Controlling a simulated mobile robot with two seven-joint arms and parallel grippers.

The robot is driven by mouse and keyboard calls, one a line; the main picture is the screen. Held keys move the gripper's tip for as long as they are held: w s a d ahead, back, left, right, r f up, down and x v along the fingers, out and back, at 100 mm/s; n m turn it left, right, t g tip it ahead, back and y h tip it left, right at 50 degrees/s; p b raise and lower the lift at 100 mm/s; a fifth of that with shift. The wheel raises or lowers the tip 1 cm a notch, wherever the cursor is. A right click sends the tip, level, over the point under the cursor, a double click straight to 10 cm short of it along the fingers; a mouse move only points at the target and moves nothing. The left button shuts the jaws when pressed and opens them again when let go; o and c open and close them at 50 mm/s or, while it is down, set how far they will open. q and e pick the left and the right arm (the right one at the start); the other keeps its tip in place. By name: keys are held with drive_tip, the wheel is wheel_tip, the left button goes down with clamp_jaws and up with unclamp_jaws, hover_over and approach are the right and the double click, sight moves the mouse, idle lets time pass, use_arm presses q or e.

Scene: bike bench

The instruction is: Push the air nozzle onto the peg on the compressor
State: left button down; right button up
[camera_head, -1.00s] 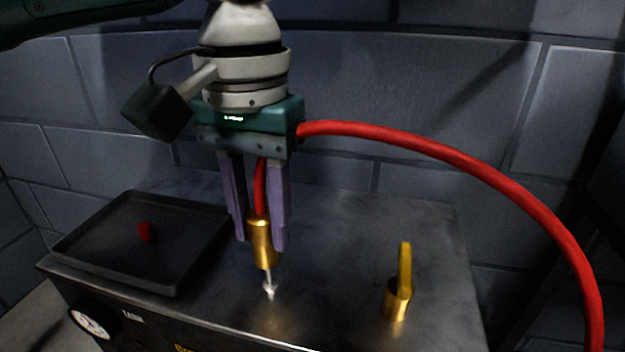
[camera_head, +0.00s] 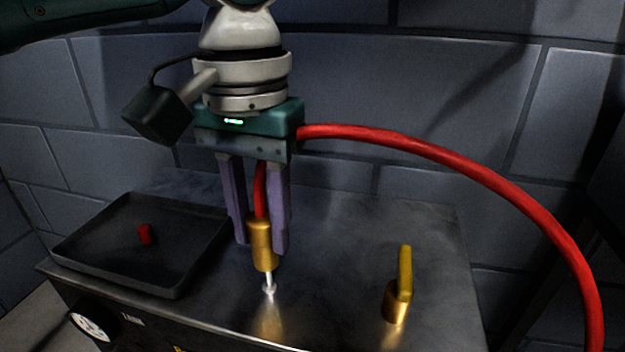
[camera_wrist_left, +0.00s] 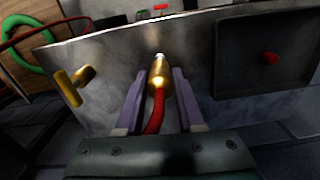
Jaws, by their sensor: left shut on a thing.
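The air nozzle (camera_head: 261,245) is a brass cylinder with a red hose (camera_head: 440,155). My left gripper (camera_head: 262,246) is shut on it, a purple finger on each side, and holds it nearly upright above the compressor top (camera_head: 330,255). A thin silver piece (camera_head: 268,284) shows directly under the nozzle and reaches the metal top. I cannot tell whether it is the peg or the nozzle's own tip. The left wrist view shows the nozzle (camera_wrist_left: 159,80) between the fingers, with a bright silver spot (camera_wrist_left: 161,57) at its far end. My right gripper is not in view.
A dark shallow tray (camera_head: 110,279) with a small red piece (camera_head: 146,234) lies left of the nozzle. A brass valve with an upright lever (camera_head: 404,270) stands to the right. A gauge (camera_head: 91,327) is on the front. A block wall stands behind.

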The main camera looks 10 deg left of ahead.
sight(263, 246)
use_arm(q)
drive_tip(key=shift+f, duration=1.6)
drive_tip(key=shift+c, duration=2.2)
unclamp_jaws()
